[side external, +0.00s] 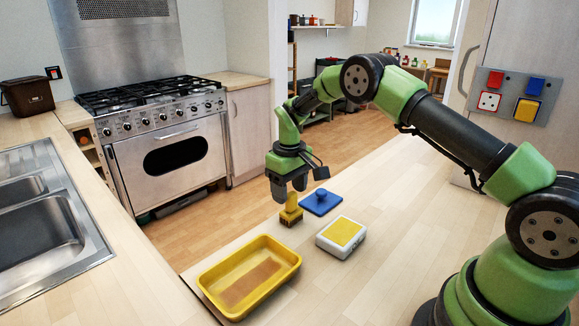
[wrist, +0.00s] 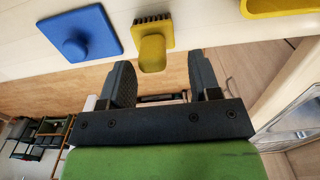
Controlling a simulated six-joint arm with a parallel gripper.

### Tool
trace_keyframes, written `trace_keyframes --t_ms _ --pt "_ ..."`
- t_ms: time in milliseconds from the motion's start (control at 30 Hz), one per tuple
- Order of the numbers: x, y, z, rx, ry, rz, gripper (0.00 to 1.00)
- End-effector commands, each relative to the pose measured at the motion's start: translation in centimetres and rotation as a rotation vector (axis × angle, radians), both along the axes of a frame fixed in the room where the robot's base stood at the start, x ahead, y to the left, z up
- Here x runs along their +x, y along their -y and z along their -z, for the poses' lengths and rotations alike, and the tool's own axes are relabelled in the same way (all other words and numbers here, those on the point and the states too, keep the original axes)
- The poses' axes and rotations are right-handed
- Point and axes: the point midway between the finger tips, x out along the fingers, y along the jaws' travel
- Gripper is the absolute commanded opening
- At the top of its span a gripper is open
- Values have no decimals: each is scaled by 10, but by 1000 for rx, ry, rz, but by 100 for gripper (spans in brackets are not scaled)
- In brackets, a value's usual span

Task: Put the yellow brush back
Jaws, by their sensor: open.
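The yellow brush (side external: 291,208) stands upright on the wooden counter, dark bristles down and handle up. My gripper (side external: 289,186) is open and empty, pointing down just above the handle. In the wrist view the brush (wrist: 153,50) lies just beyond the fingertips of my gripper (wrist: 163,72), nearer the left finger. I see no grip on it. A yellow tray (side external: 208,282) with a brown patch on its floor sits in front of the brush. A white box with a yellow top (side external: 342,234) sits to the brush's right.
A blue plate with a knob (side external: 321,201) lies close behind and right of the brush; it also shows in the wrist view (wrist: 80,35). The counter right of the white box is clear. The counter edge runs close left of the brush.

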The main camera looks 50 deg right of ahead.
Motion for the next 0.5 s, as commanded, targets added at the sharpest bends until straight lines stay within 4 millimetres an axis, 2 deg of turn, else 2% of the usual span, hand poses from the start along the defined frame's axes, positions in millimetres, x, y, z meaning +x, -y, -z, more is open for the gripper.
trace_keyframes --t_ms 33,200,333,500 --pt "1 0 -13 -1 6 1 57" --pt "0 0 -49 -2 3 1 57" --pt "1 0 -67 -2 3 0 57" --pt "0 0 -77 -1 -1 1 57"
